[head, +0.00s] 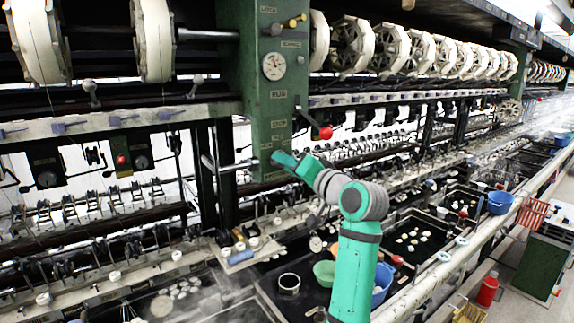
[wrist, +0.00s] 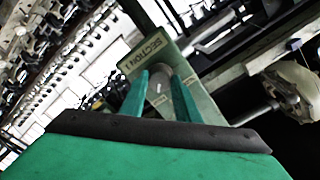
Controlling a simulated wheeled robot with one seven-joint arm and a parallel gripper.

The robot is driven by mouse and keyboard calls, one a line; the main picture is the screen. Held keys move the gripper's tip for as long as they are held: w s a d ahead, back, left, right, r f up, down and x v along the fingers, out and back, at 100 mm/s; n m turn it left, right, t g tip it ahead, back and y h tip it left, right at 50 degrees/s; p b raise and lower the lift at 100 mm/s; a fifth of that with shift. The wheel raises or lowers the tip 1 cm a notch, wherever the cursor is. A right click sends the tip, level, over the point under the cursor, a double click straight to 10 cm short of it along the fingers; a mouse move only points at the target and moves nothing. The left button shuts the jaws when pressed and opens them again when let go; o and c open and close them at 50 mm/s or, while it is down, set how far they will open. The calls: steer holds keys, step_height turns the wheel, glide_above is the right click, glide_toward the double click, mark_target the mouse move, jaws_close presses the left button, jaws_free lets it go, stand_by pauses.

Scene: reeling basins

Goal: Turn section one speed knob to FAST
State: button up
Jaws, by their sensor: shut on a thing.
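The section one speed knob (wrist: 158,86) is a grey round knob on a green panel (wrist: 150,58) marked SECTION 1 in the wrist view. My gripper (wrist: 161,82) has its two teal fingers on either side of the knob, shut on it. Small labels sit beside the knob, too small to read. A pale mark shows on the knob's face; I cannot tell which setting it points to. In the head view my gripper (head: 279,160) reaches the lower part of the green post (head: 262,120), and the knob is hidden there.
Above on the post are a round dial gauge (head: 274,66) and RUN and STOP labels. A red-knobbed lever (head: 325,132) stands out just right of the post, close to my arm. Basins with a green bowl (head: 324,272) and blue bowls (head: 499,202) lie below.

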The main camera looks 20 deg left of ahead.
steer(key=shift+r, duration=0.1)
steer(key=o, duration=1)
steer(key=shift+o, duration=0.2)
steer(key=v, duration=1)
steer(key=shift+s+d, duration=0.25)
steer(key=shift+d, duration=0.05)
steer(key=shift+w, duration=0.1)
